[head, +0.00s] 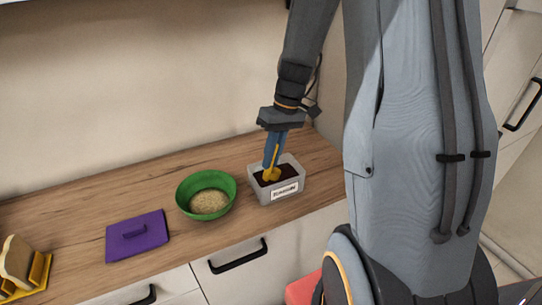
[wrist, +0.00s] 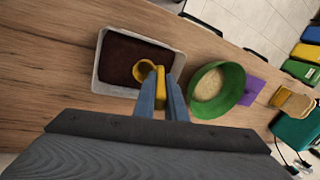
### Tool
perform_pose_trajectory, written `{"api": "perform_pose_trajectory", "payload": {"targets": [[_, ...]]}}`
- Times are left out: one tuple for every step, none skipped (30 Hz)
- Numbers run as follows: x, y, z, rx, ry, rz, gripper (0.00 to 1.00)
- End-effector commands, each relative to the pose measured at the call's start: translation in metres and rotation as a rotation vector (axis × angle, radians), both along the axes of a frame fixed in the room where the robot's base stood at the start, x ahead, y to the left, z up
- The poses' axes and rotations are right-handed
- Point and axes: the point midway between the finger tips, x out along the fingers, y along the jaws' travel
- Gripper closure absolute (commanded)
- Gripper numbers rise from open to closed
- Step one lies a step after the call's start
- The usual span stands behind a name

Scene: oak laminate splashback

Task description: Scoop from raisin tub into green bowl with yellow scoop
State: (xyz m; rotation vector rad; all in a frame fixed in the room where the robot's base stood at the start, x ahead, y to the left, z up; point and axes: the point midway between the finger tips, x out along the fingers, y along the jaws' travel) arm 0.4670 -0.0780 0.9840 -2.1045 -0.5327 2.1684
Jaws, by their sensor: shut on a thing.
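My gripper (head: 274,148) has blue fingers and is shut on the handle of the yellow scoop (head: 271,174). In the wrist view my gripper (wrist: 161,92) holds the scoop (wrist: 144,71) with its cup over the dark raisins. The green bowl (head: 184,203) stands left of the tub with pale grains inside. In the wrist view the bowl (wrist: 236,84) is right of my gripper.
A purple lid (head: 137,237) with a handle lies left of the bowl. Bread slices (head: 17,262) stand in a yellow rack (head: 40,272) at the far left. The wooden counter (head: 80,205) is clear behind the lid. Drawers are below its front edge.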

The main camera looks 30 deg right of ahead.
Motion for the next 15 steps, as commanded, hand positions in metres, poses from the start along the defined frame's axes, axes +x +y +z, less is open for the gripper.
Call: {"api": "perform_pose_trajectory", "payload": {"targets": [[0.0,0.0,-0.004,0.0,0.0,0.0,1.0],[0.0,0.0,-0.005,0.0,0.0,0.0,1.0],[0.0,0.0,-0.007,0.0,0.0,0.0,1.0],[0.0,0.0,-0.008,0.001,0.001,0.0,1.0],[0.0,0.0,-0.01,0.001,0.001,0.0,1.0],[0.0,0.0,-0.011,0.001,0.001,-0.001,1.0],[0.0,0.0,-0.013,0.001,0.001,0.0,1.0],[0.0,0.0,-0.014,0.001,0.001,0.0,1.0],[0.0,0.0,-0.016,0.001,0.001,0.0,1.0],[0.0,0.0,-0.017,0.001,0.001,0.0,1.0],[0.0,0.0,-0.019,0.001,0.001,0.0,1.0],[0.0,0.0,-0.02,0.001,0.001,0.0,1.0],[0.0,0.0,-0.022,0.001,0.001,0.0,1.0],[0.0,0.0,-0.023,0.001,0.001,0.0,1.0],[0.0,0.0,-0.025,0.001,0.001,0.0,1.0]]}}
